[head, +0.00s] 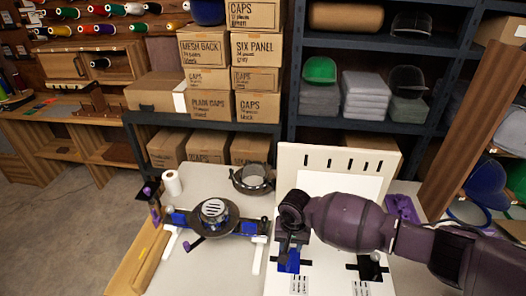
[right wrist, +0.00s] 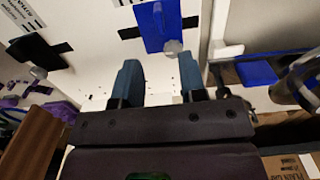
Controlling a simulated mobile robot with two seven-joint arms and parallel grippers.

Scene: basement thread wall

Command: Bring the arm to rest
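My right arm (head: 350,222) is purple and comes in from the right in the head view, over the white board (head: 335,280) on the table. Its dark gripper (head: 290,240) points down near the board's left part, close above a blue clamp plate (head: 289,262) on a black bar. In the right wrist view, the gripper's two dark blue fingers (right wrist: 160,82) stand apart with nothing between them. The blue plate (right wrist: 163,25) shows beyond the fingertips. I cannot tell the exact gap to the board. My left gripper is not in view.
Left of the gripper stands a blue-ended fixture with a round dark hoop (head: 214,213). A second ring (head: 252,178) and a white roll (head: 172,183) are behind it. An upright white panel (head: 340,160) stands behind the arm. Cap boxes (head: 205,80) and shelves line the back.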

